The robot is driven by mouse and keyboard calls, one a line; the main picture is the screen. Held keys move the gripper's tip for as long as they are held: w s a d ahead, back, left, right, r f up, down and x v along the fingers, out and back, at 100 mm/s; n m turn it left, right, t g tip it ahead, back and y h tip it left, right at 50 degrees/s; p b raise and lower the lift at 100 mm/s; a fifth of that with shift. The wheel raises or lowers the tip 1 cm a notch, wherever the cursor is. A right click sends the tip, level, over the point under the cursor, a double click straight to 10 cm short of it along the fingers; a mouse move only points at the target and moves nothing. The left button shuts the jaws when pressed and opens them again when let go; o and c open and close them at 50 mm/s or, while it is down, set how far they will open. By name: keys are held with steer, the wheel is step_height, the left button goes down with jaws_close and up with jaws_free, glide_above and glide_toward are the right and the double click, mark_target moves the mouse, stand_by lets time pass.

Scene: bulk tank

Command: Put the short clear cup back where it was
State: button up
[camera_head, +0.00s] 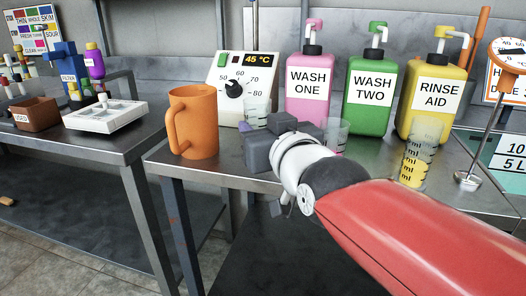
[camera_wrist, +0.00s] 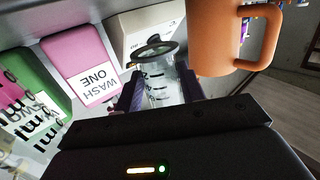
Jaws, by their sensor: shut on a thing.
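A clear measuring cup (camera_head: 257,109) with dark marks shows behind my gripper (camera_head: 262,130), between the orange jug and the pink bottle. In the wrist view my gripper (camera_wrist: 159,92) is shut on this clear cup (camera_wrist: 156,74), one purple finger on each side. Its dark rim faces the camera. My gripper hides its lower part in the head view, so I cannot tell whether it touches the table. Another clear cup (camera_head: 337,134) stands in front of the pink and green bottles. A taller marked cup (camera_head: 418,155) stands in front of the yellow bottle.
The orange jug (camera_head: 194,124) stands close on the left. The dial box (camera_head: 238,84), pink bottle (camera_head: 310,90), green bottle (camera_head: 371,92) and yellow bottle (camera_head: 433,95) line the back of the metal table (camera_head: 232,172). A thermometer (camera_head: 487,130) stands at right.

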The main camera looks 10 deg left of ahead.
steer(key=shift+f, duration=2.2)
steer(key=shift+f+b, duration=0.15)
steer(key=shift+b, duration=0.15)
steer(key=o, duration=1)
steer(key=shift+r+p, duration=0.3)
steer(key=shift+p, duration=0.05)
steer(key=b+v, duration=0.1)
steer(key=v, duration=1.1)
steer(key=shift+f+b, duration=0.2)
steer(key=shift+b, duration=0.1)
